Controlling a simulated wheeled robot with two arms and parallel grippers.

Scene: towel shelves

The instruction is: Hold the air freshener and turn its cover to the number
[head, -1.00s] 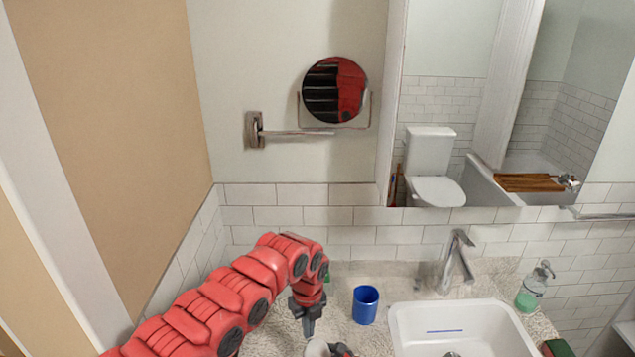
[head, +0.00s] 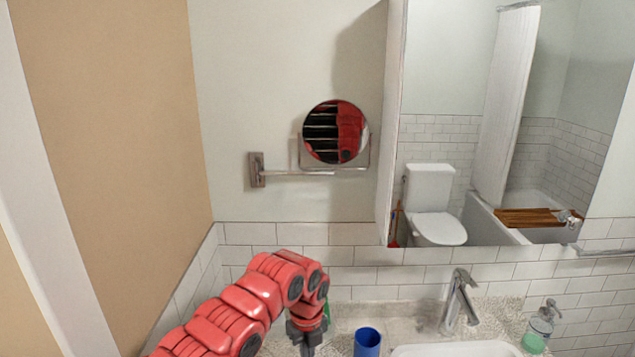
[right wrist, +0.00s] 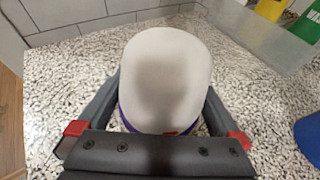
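The air freshener (right wrist: 167,75) shows in the right wrist view as a white rounded cover with a purple band at its lower edge, above the speckled counter. My right gripper (right wrist: 162,100) has one finger along each side of it, both seeming to touch, so it looks shut on the freshener. No number on the cover can be read.
Further right are the faucet (head: 461,303), the sink (head: 455,350) and a soap bottle (head: 540,327). A clear bin (right wrist: 262,35) with bottles stands behind the freshener. A round mirror (head: 336,131) hangs above.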

